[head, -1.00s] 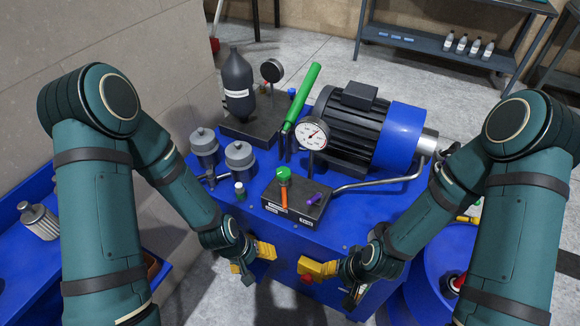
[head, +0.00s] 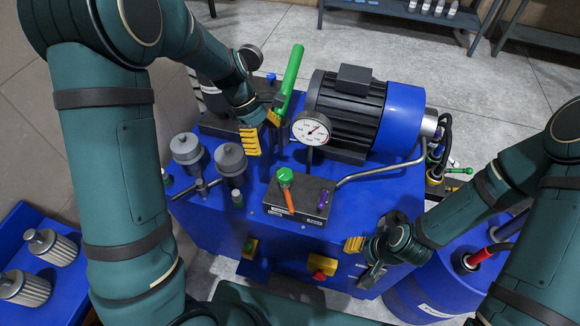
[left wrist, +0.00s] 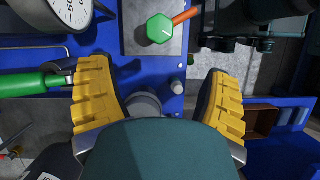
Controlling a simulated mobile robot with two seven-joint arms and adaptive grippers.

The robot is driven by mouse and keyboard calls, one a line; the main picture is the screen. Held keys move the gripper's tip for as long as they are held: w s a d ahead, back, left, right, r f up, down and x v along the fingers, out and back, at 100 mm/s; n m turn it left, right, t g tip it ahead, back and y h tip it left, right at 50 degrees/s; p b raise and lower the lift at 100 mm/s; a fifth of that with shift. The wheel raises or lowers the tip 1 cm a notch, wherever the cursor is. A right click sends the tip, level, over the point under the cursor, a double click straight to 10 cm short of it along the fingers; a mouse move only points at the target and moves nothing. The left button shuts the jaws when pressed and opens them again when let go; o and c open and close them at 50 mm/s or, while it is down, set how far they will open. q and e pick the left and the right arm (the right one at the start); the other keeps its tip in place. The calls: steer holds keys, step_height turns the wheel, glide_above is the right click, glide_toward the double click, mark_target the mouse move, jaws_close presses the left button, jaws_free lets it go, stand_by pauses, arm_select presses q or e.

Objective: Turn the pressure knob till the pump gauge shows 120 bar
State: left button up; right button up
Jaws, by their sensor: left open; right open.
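The round white dial gauge (head: 311,129) stands on the blue machine top; its reading is too small to make out. It is cut off at the upper left of the left wrist view (left wrist: 55,14). A green knob (head: 285,176) sits on a black block, and shows as a green hexagon in the left wrist view (left wrist: 160,29). I cannot tell for sure that it is the pressure knob. My left gripper (head: 261,130) is open and empty, left of the gauge, behind the knob. My right gripper (head: 361,258) is open and empty at the machine's front right.
A long green handle (head: 290,80) rises beside my left gripper. Orange (head: 289,201) and purple (head: 322,199) levers are on the block (head: 304,212). Grey canisters (head: 230,160) stand to the left, a motor (head: 346,110) behind right. A red button (head: 319,275) is on the front.

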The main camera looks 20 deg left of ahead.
mark_target(285, 174)
arm_select(q)
steer(key=b+x, duration=0.3)
steer(key=x, duration=1)
steer(key=shift+d+f, duration=0.2)
steer(key=shift+f, duration=0.05)
steer(key=c, duration=1.2)
